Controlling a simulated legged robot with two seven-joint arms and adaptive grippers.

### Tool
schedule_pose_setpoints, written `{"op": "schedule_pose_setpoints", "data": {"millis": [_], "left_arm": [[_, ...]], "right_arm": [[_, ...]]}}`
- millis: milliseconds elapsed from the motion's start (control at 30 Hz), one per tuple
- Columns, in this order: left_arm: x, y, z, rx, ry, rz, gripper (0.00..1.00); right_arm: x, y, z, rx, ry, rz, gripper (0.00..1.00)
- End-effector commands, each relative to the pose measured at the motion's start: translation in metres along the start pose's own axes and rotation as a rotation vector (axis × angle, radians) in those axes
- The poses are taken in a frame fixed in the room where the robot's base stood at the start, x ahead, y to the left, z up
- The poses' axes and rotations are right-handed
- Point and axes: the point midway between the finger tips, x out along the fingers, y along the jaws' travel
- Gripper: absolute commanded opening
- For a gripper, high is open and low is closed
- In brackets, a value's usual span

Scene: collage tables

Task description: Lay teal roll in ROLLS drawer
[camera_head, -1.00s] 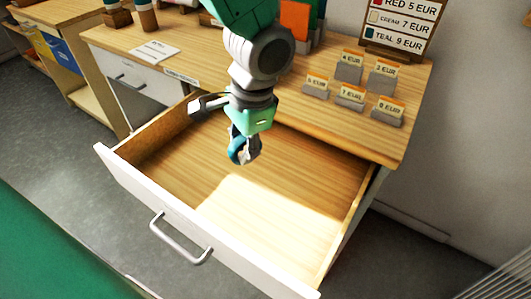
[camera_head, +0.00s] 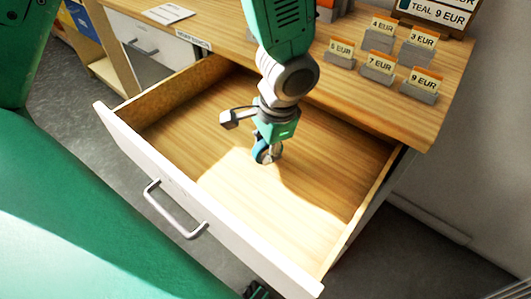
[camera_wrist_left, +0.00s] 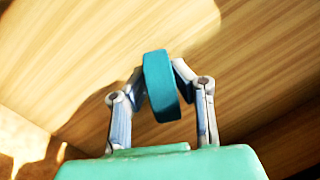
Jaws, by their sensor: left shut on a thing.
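The teal roll (camera_head: 260,154) is between the fingertips of my left gripper (camera_head: 268,152), inside the open drawer (camera_head: 250,205) and low over its wooden floor. In the left wrist view, both fingers are shut on the sides of the teal roll (camera_wrist_left: 161,87), which stands on edge between them. I cannot tell whether the roll touches the drawer floor. The drawer is pulled far out and otherwise looks empty. A small label (camera_head: 193,40) is on the desk's front edge above it; its text is hard to read.
The wooden desktop (camera_head: 400,105) overhangs the drawer's back, with several price tags (camera_head: 380,62) and a price board (camera_head: 440,15) on it. The drawer's white front (camera_head: 200,195) and side walls bound the space. Free floor lies around the roll.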

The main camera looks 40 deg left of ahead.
Motion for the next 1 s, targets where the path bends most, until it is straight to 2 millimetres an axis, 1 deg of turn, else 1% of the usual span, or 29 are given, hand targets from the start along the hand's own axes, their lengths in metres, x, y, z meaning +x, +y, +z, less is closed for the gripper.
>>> {"op": "schedule_pose_setpoints", "data": {"millis": [33, 100, 300, 433, 467, 500, 867, 967, 1000], "left_arm": [[0.01, 0.001, 0.0, 0.001, -0.002, 0.0, 0.0], [0.015, 0.001, -0.001, 0.0, -0.001, 0.001, 0.0], [0.013, 0.0, 0.0, -0.001, 0.002, 0.002, 0.0], [0.016, 0.001, -0.001, -0.001, 0.001, 0.002, 0.0], [0.016, 0.001, -0.001, -0.001, 0.002, 0.002, 0.25], [0.015, 0.001, -0.001, -0.001, 0.002, 0.002, 0.39], [0.013, 0.001, -0.001, -0.001, 0.002, 0.001, 0.39], [0.002, 0.0, -0.001, -0.002, 0.003, 0.001, 0.39], [-0.005, 0.0, -0.002, -0.002, 0.005, 0.001, 0.39]], "right_arm": [[0.005, 0.0, 0.0, 0.0, 0.0, 0.0, 0.4], [0.006, 0.0, 0.0, 0.0, 0.0, 0.0, 0.4], [0.004, 0.0, 0.0, 0.0, 0.0, 0.0, 0.4], [0.005, 0.0, 0.0, 0.0, 0.0, 0.0, 0.4], [0.005, 0.0, 0.0, 0.0, 0.0, 0.0, 0.4], [0.005, 0.0, 0.0, 0.0, 0.0, 0.0, 0.4], [0.004, 0.0, 0.0, 0.0, 0.0, 0.0, 0.4], [0.0, 0.0, 0.0, 0.0, 0.0, 0.0, 0.4], [-0.002, 0.0, 0.0, 0.0, 0.0, 0.0, 0.4]]}}
